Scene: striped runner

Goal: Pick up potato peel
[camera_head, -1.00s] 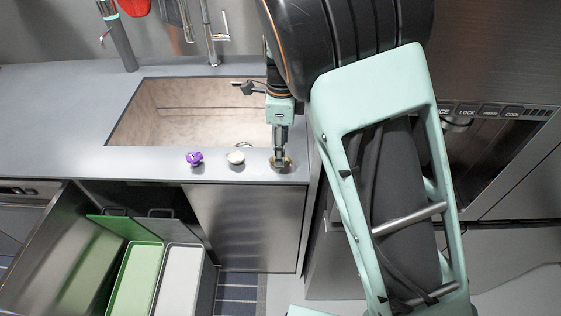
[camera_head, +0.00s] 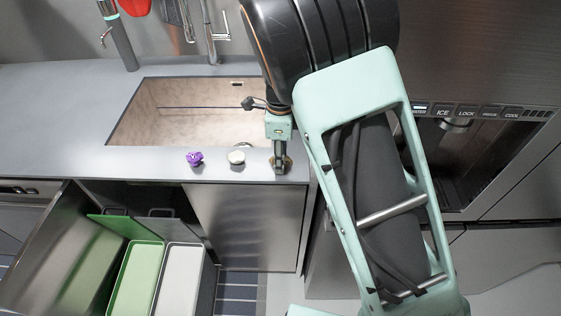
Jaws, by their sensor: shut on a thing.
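A small brownish item, which looks like the potato peel (camera_head: 287,161), is at the counter's front edge, right of the sink. My gripper (camera_head: 280,165) points down over it and is shut on it. The fingers cover part of the peel. It is still at counter height, and I cannot tell whether it touches the surface.
A purple crumpled item (camera_head: 195,158) and a whitish round item (camera_head: 237,157) lie left of the gripper on the grey counter (camera_head: 60,120). The sink (camera_head: 180,115) is behind them. Below, an open drawer holds a green bin (camera_head: 137,280) and a white bin (camera_head: 180,280).

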